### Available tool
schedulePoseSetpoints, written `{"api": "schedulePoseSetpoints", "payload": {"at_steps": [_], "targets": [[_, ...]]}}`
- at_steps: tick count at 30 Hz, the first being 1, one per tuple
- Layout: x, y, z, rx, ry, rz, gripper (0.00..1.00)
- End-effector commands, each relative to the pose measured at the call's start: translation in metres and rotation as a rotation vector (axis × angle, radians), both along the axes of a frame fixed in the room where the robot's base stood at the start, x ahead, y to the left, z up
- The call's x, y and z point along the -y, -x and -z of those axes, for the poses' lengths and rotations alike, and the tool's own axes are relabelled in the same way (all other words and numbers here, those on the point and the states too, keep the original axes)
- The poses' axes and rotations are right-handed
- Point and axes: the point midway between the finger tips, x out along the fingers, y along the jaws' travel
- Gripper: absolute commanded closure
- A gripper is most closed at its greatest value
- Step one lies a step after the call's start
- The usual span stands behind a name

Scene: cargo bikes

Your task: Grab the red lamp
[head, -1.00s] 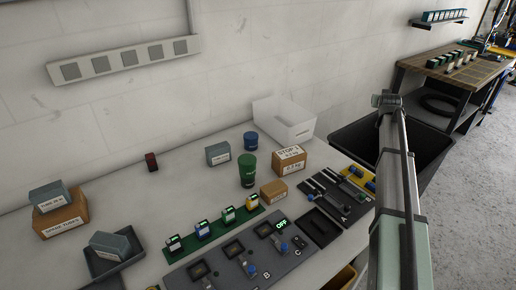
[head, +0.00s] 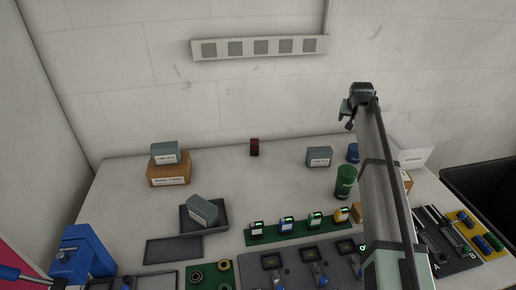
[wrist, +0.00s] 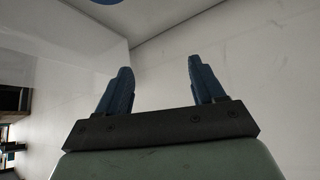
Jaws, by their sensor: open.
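The red lamp (head: 254,147) is a small dark red block standing upright at the back of the white workbench, near the wall, in the head view. In the wrist view my gripper (wrist: 160,80) has its two blue fingers spread apart with nothing between them. In the head view my arm rises at the right, in front of the bench, well to the right of the lamp. The fingers cannot be made out there. The lamp is not in the wrist view, which shows mostly pale wall or ceiling surfaces.
Stacked boxes (head: 169,175) stand left of the lamp, and a grey box (head: 319,157) and green cup (head: 345,182) to its right. A dark tray (head: 204,216), a green strip (head: 300,228) and a grey panel (head: 300,262) lie in front. The bench around the lamp is clear.

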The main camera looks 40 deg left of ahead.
Motion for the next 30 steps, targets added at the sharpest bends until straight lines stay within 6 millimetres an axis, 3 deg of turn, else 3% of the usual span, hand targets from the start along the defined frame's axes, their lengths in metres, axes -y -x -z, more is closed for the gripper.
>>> {"api": "schedulePoseSetpoints", "payload": {"at_steps": [1,6,12,15,18,22,30], "targets": [[-0.032,0.015,0.000,-0.025,0.006,-0.028,0.32],[-0.117,0.071,0.004,-0.115,0.038,-0.108,0.32],[-0.206,0.146,0.006,-0.212,0.087,-0.196,0.32],[-0.240,0.182,0.006,-0.253,0.112,-0.232,0.32],[-0.264,0.210,0.006,-0.283,0.134,-0.259,0.32],[-0.283,0.233,0.006,-0.307,0.151,-0.281,0.32],[-0.291,0.240,0.016,-0.318,0.159,-0.289,0.32]]}}
